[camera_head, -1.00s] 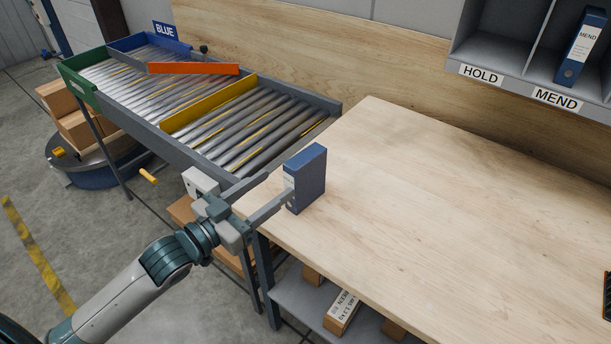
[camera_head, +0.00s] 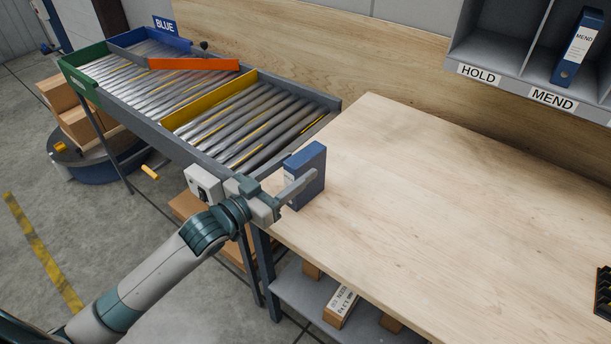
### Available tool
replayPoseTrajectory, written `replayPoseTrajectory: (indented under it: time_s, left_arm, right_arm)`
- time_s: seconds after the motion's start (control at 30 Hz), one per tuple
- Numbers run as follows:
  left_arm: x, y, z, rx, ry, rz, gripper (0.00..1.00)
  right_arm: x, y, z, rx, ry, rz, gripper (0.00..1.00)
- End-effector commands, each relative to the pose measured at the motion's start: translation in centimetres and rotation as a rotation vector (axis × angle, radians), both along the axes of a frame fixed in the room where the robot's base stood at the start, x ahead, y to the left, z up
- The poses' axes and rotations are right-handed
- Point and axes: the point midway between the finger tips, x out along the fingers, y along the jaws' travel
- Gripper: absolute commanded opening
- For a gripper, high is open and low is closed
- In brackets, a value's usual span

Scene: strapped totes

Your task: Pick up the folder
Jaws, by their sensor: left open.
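A blue folder (camera_head: 309,160) stands upright on the near left corner of the wooden table (camera_head: 440,200). My left gripper (camera_head: 292,178) is open at the folder's left side. One finger reaches across the folder's front lower part in the picture; the other finger is hard to make out. I cannot tell whether either finger touches the folder. A second blue folder (camera_head: 577,50), labelled MEND, stands in the rack slot marked MEND at the upper right. My right gripper is not in view.
A roller conveyor (camera_head: 230,120) with coloured dividers stands left of the table. The rack (camera_head: 520,72) has an empty HOLD slot. A black tray (camera_head: 603,292) sits at the right edge. Boxes lie on the shelf below. The table's middle is clear.

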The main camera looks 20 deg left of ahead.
Motion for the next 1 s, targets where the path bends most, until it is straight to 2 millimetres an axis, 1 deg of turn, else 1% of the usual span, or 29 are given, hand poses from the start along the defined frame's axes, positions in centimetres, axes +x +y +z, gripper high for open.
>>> replayPoseTrajectory:
  time_s: [0.27,0.43,0.57,0.97,1.0]
  left_arm:
    - [3.0,-0.6,0.9,0.0,-0.001,0.001,0.53]
    - [4.5,-1.4,0.6,0.0,-0.001,0.001,0.53]
    - [4.8,-1.5,0.4,0.0,0.0,0.001,0.53]
    - [4.8,-1.5,0.4,0.0,0.0,0.0,0.53]
    - [4.7,-1.5,0.4,0.0,0.0,0.0,0.46]
  right_arm:
    - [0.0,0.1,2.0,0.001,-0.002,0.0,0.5]
    - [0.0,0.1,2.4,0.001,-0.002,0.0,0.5]
    - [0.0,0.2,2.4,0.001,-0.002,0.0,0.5]
    - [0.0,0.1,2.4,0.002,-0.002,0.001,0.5]
    - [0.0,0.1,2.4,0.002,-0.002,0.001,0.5]
